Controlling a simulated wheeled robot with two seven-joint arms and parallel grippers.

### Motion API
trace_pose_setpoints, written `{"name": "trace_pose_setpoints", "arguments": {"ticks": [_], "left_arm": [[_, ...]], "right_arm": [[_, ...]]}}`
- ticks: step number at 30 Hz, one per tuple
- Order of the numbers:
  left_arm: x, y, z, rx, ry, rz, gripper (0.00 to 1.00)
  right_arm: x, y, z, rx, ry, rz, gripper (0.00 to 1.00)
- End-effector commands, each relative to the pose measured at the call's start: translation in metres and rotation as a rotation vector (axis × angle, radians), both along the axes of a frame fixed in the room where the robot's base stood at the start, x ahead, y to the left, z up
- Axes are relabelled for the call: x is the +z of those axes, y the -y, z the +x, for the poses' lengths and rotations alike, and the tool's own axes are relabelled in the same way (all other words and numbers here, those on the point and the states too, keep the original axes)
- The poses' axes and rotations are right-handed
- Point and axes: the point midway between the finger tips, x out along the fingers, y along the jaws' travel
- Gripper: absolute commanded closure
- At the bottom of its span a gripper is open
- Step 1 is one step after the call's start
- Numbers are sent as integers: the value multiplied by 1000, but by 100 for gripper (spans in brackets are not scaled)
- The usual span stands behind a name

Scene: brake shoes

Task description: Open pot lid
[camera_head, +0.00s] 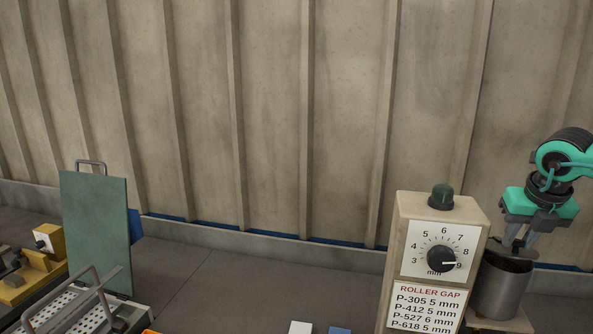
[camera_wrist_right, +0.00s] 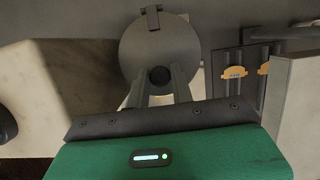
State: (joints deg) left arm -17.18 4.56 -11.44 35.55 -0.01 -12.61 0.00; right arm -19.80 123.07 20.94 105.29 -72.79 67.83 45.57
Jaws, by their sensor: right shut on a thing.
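The grey metal pot (camera_head: 500,290) stands on the right, beside the roller gap box. Its inner wall shows at the rim in the head view. The round grey lid (camera_wrist_right: 158,40) has a dark knob (camera_wrist_right: 160,77) and a small dark tab at its far edge. My right gripper (camera_head: 521,246) is above the pot; in the wrist view its fingers (camera_wrist_right: 162,88) are shut on the knob. The lid is a small dark shape at the fingertips in the head view, tilted and at least partly off the rim. My left gripper is not in view.
The roller gap box (camera_head: 435,262) with a dial and green lamp stands close left of the pot. A green upright panel (camera_head: 97,230) and a perforated metal tray (camera_head: 62,308) are at the left. The bench middle (camera_head: 250,285) is largely clear. A ribbed wall is behind.

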Motion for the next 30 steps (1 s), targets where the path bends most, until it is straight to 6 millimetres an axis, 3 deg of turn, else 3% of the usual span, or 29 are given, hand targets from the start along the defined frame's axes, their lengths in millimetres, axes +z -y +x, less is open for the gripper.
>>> {"name": "trace_pose_setpoints", "arguments": {"ticks": [21, 30], "left_arm": [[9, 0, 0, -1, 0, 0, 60], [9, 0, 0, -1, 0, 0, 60]], "right_arm": [[21, 5, 14, 0, 4, -2, 91], [21, 5, 14, 0, 4, -1, 91]]}}
